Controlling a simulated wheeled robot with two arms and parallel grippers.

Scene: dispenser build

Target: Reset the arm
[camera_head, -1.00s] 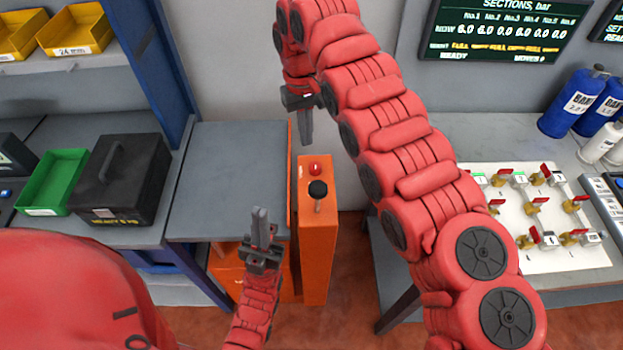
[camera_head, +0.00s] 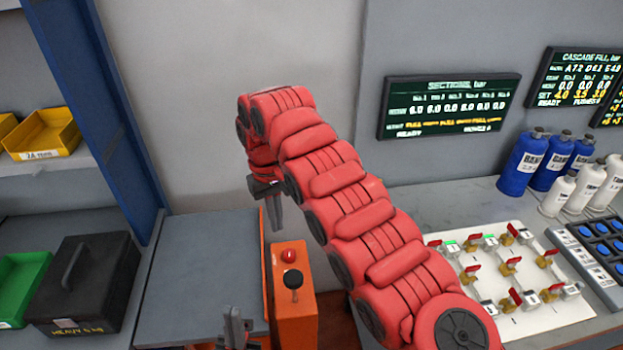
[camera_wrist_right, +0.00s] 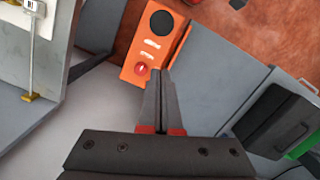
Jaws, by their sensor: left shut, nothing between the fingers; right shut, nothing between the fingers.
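My right arm is red and segmented and reaches across the middle of the head view. Its dark gripper (camera_head: 277,218) is shut and empty, pointing down just behind the orange control box (camera_head: 296,327). In the right wrist view the closed fingers (camera_wrist_right: 158,80) lie in front of the box's red button (camera_wrist_right: 141,70). My left gripper (camera_head: 235,320) is shut and empty at the bottom edge of the head view, over the grey table's front area. The rest of my left arm is out of view.
The grey table (camera_head: 195,270) has a bare top. A black case (camera_head: 85,285) and green bin (camera_head: 22,285) stand left. At right, a bench holds a white valve panel (camera_head: 510,262), blue bottles (camera_head: 520,165) and white bottles. Dark screens (camera_head: 450,105) hang above it.

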